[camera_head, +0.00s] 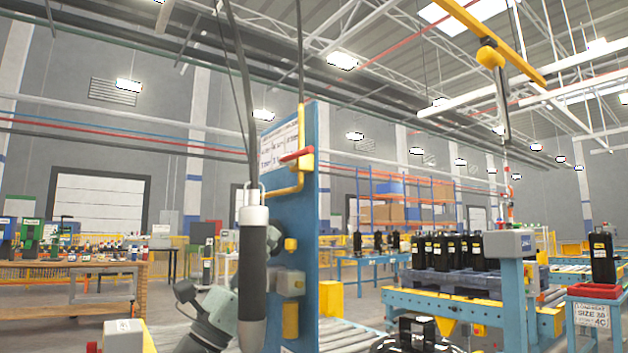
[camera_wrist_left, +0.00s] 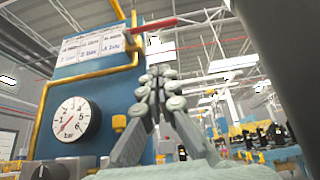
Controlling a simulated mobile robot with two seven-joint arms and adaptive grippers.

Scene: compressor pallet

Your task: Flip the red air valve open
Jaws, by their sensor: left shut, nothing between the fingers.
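The red air valve handle (camera_head: 296,154) sits on the yellow pipe (camera_head: 302,178) at the upper edge of the blue panel (camera_head: 316,225). In the left wrist view the handle (camera_wrist_left: 153,25) lies crosswise to the pipe (camera_wrist_left: 90,76) and sticks out to the right. My left gripper (camera_head: 220,305) is low and left of the panel in the head view, partly hidden behind a hanging tool. In the wrist view its fingers (camera_wrist_left: 160,82) are shut and empty, their tips below the handle with a gap in the picture. My right gripper is not in view.
A dark hanging tool (camera_head: 252,270) on a cable is in front of the panel. A pressure gauge (camera_wrist_left: 77,119) and a paper sign (camera_wrist_left: 90,45) are on the panel. A conveyor table (camera_head: 455,303) with black compressors (camera_head: 455,250) stands to the right.

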